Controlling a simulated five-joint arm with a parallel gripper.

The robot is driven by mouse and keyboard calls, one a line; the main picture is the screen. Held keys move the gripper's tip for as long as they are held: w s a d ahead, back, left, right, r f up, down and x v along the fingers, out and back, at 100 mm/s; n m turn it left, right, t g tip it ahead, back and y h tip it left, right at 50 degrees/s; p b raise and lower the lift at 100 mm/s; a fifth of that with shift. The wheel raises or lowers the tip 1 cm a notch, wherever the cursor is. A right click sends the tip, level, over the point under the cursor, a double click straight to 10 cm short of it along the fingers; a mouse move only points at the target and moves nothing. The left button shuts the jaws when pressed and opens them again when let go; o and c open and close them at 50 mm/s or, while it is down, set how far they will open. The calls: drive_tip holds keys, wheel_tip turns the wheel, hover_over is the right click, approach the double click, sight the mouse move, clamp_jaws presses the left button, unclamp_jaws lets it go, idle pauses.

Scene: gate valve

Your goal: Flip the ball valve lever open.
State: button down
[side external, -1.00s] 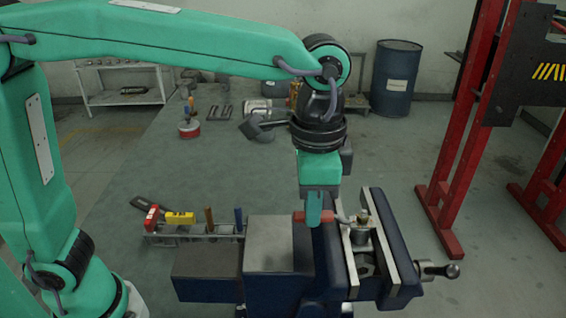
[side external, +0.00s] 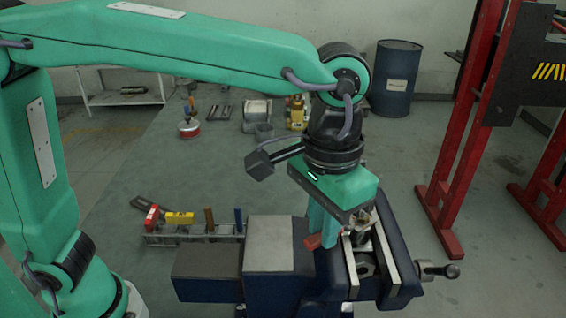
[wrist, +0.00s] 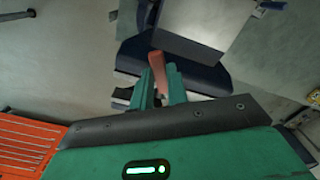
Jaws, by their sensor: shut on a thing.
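The ball valve (side external: 366,238) is clamped upright in the blue vise (side external: 394,240), partly hidden behind my gripper. Its red lever handle (side external: 312,241) shows below my gripper and points toward the front left. My gripper (side external: 322,232) is tilted over the vise, its green fingers shut on the lever. In the wrist view, the red handle (wrist: 157,68) stands between the two green fingers (wrist: 162,88) and sticks out past them. The rest of the lever and the valve body are largely hidden there by my gripper.
A rack (side external: 192,237) with several tools stands left of the vise on the bench. The vise handle (side external: 438,271) sticks out to the right. The middle of the bench is clear.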

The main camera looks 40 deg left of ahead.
drive_tip(key=d+n, duration=0.2)
drive_tip(key=shift+s+n, duration=0.15)
drive_tip(key=shift+n, duration=0.15)
drive_tip(key=n, duration=0.1)
drive_tip(key=d+n, duration=0.2)
drive_tip(key=shift+w+d+n, duration=0.2)
drive_tip(key=shift+w+n, duration=0.05)
drive_tip(key=shift+n, duration=0.05)
drive_tip(key=shift+w+d+n, duration=0.35)
drive_tip(key=shift+d+n, duration=0.15)
drive_tip(key=shift+n, duration=0.45)
drive_tip(key=shift+w+d+n, duration=0.3)
drive_tip(key=shift+d+n, duration=0.2)
drive_tip(key=shift+n, duration=0.4)
drive_tip(key=shift+w+d+n, duration=0.35)
drive_tip(key=shift+d+n, duration=0.15)
drive_tip(key=shift+n, duration=0.45)
drive_tip(key=c, duration=1.4)
unclamp_jaws()
drive_tip(key=shift+o, duration=0.2)
drive_tip(key=shift+r, duration=0.1)
wheel_tip(320, 180, up, 8)
